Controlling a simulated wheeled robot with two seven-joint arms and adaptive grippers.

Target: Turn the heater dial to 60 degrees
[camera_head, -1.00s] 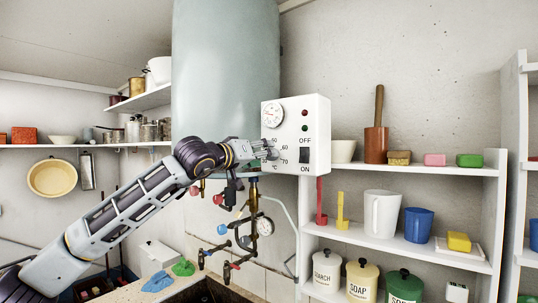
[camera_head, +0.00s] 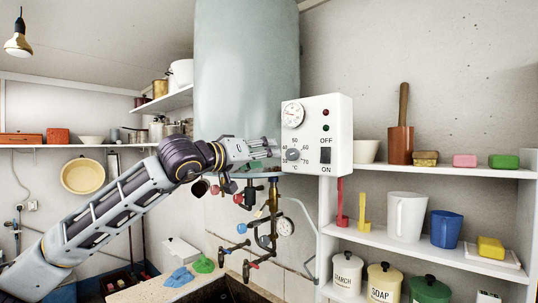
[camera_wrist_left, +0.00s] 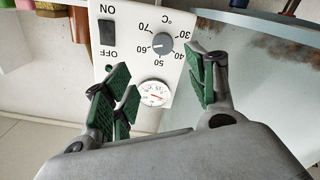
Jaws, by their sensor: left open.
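The heater dial is a round grey knob (camera_head: 293,155) on the front of a white control box (camera_head: 340,130), with numbers from 30 to 70 around it. It shows upside down in the left wrist view (camera_wrist_left: 163,43), where its pale pointer mark seems to lie toward 60. My left gripper (camera_head: 274,147) is just left of the dial, apart from it. In the left wrist view its green-padded fingers (camera_wrist_left: 160,85) are spread with nothing between them. My right gripper is not in view.
The box also carries a round gauge (camera_head: 293,113), two small lamps and a black ON/OFF switch (camera_head: 325,155). A large pale tank (camera_head: 247,65) stands behind. Pipes and valves (camera_head: 262,225) hang below. Shelves with a mug (camera_head: 405,217) and jars are at the right.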

